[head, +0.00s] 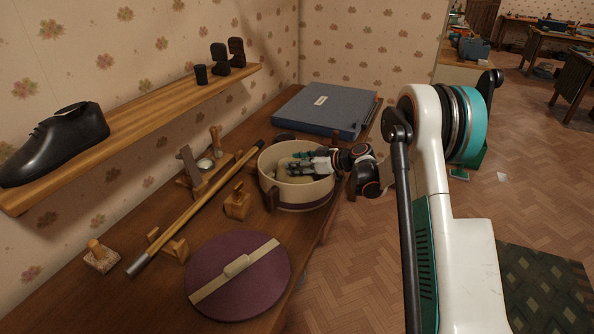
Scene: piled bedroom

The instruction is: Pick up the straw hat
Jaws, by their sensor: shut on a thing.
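A round cream box (296,197) with a purple base band stands open on the wooden desk. A pale tan shape, apparently the straw hat (284,173), lies inside it; the box wall and my gripper hide much of it. My gripper (292,166) reaches into the box from the right, over its rim. Its fingers are shut at the pale hat; the exact grip point is too small to make out.
A round purple lid (238,276) lies at the desk's front. A long rod (195,210) rests on wooden stands left of the box. A blue binder (325,109) lies behind. A wall shelf (130,130) holds a black shoe (55,144). Floor right of the desk is open.

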